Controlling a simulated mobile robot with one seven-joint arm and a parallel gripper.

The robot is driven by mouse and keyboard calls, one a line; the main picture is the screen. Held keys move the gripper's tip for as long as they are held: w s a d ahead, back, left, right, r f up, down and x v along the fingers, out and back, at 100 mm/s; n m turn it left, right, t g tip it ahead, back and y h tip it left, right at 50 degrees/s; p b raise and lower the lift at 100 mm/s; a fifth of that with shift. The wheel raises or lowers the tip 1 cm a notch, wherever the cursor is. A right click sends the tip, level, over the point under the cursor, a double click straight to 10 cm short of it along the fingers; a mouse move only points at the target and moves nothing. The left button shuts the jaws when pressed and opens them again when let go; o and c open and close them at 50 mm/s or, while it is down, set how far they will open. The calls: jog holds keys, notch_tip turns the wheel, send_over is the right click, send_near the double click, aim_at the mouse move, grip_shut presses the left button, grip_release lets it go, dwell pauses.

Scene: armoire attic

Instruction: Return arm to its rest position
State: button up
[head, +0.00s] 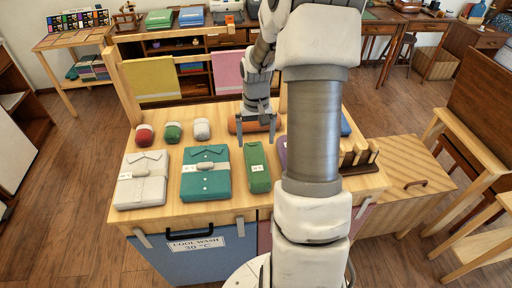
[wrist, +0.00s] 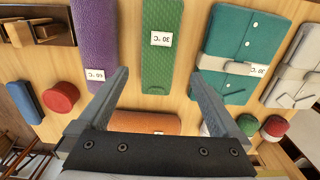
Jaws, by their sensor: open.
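My gripper (head: 259,130) hangs above the wooden table (head: 235,208), over an orange roll (head: 236,126), with its arm reaching up and over from the right. In the wrist view my gripper (wrist: 161,78) has its two fingers spread wide with nothing held between them. A folded green cloth (wrist: 161,22) and a purple cloth (wrist: 92,30) lie below and beyond the fingertips. The orange roll (wrist: 145,122) shows partly behind the gripper's palm. I cannot tell whether the gripper touches the roll.
Folded teal (head: 207,183) and white shirts (head: 140,190) lie on the table's left. Several small rolls (head: 173,132) sit behind them. A wooden rack (head: 358,160) stands at right. Bars with yellow (head: 151,79) and pink cloths stand behind. Floor at left (head: 75,150) is clear.

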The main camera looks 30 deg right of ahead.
jog(key=shift+r, duration=0.4)
